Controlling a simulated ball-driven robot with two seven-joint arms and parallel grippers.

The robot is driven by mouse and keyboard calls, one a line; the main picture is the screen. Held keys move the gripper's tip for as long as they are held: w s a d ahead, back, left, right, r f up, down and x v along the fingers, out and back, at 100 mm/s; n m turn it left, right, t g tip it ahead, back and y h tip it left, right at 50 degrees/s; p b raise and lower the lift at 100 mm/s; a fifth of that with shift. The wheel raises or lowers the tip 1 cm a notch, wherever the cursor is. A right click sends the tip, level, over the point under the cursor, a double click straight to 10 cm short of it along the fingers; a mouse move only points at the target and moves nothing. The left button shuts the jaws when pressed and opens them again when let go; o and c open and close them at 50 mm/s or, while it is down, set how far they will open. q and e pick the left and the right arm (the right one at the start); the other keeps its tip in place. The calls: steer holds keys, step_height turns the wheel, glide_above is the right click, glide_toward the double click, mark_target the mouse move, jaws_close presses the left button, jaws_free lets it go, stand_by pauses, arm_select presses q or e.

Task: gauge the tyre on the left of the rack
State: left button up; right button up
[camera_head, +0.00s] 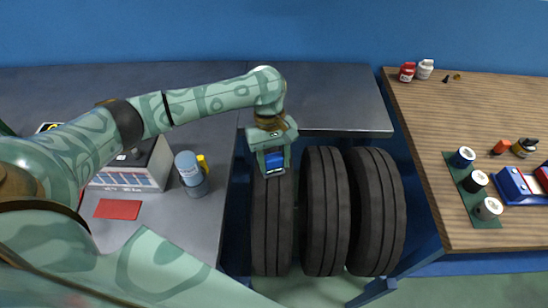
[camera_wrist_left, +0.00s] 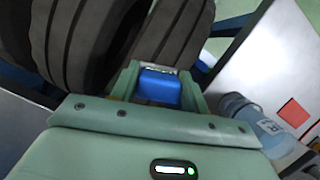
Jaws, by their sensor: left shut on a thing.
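Three black tyres stand side by side in a rack. The left tyre (camera_head: 272,225) is under my left gripper (camera_head: 272,158). My left gripper is shut on a small blue gauge (camera_head: 275,160), held at the top of that tyre. In the left wrist view the blue gauge (camera_wrist_left: 158,87) sits between the fingers, with a pale strip at its far end. The left tyre (camera_wrist_left: 178,30) is just beyond it. I cannot tell whether the gauge touches the tread. The middle tyre (camera_head: 324,215) and right tyre (camera_head: 376,215) are to the right. My right gripper is not in view.
A grey bench on the left bears a blue-grey bottle (camera_head: 190,172), a red patch (camera_head: 118,209) and a pale box (camera_head: 150,168). A wooden bench (camera_head: 440,120) on the right bears cans on a green mat (camera_head: 488,218), a blue tray and small bottles.

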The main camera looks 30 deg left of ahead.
mark_target(274, 159)
arm_select(q)
steer(key=shift+f, duration=0.3)
stand_by(0.4)
steer(key=shift+p, duration=0.3)
stand_by(0.7)
steer(key=shift+s+f+p, duration=0.15)
steer(key=shift+f+p, duration=0.05)
steer(key=shift+p, duration=0.4)
stand_by(1.5)
step_height(274, 159, up, 2)
steer(key=p, duration=0.3)
steer(key=shift+r, duration=0.2)
step_height(274, 159, up, 5)
steer(key=p, duration=0.8)
steer(key=shift+f, duration=0.1)
stand_by(0.8)
